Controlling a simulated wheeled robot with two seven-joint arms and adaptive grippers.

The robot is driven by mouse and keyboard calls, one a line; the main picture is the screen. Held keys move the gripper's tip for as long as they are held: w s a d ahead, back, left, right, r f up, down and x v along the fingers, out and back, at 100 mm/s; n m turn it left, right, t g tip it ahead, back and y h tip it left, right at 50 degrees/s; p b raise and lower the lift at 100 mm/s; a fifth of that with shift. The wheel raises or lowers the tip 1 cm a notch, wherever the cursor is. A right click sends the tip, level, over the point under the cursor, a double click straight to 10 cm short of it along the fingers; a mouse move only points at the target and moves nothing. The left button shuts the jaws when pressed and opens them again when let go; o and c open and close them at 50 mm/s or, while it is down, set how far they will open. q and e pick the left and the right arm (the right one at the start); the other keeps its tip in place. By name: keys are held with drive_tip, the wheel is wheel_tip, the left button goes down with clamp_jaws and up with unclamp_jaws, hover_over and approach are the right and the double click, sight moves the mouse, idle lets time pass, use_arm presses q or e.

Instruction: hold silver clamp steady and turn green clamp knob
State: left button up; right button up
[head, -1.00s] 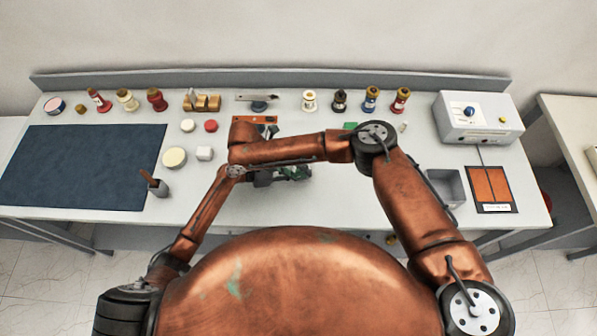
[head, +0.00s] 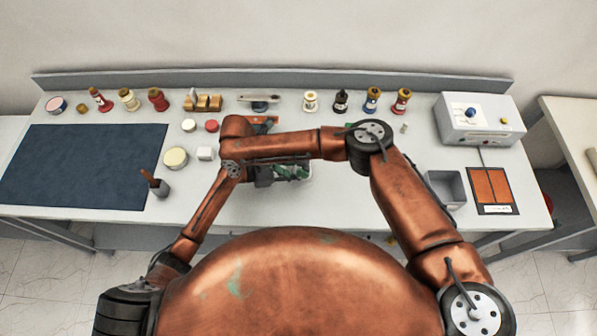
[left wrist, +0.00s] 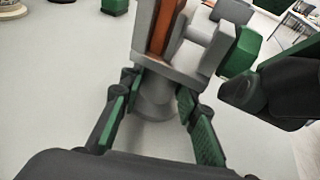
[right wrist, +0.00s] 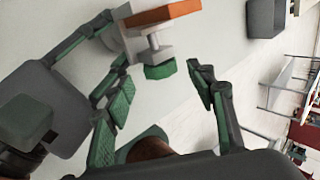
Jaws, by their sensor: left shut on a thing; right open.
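The silver clamp (left wrist: 155,92) stands on the light table in the left wrist view, with an orange-brown piece in its frame. My left gripper (left wrist: 155,100) is shut on the clamp's lower part, one green-padded finger on each side. The green clamp knob (left wrist: 243,50) sticks out to the clamp's right. In the right wrist view the knob (right wrist: 160,70) sits under the silver screw, between the spread fingers of my right gripper (right wrist: 158,86). That gripper is open, and the pads look apart from the knob. In the head view my arms mostly cover the clamp; my right gripper (head: 290,172) shows partly.
A dark blue mat (head: 80,165) lies at the left. Several spools and bottles line the back. A control box (head: 478,118), a grey bin (head: 446,190) and an orange pad (head: 491,190) stand at the right. A cup (head: 160,188) stands near the mat.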

drive_tip(key=v, duration=0.8)
drive_tip(key=shift+a+r, duration=0.3)
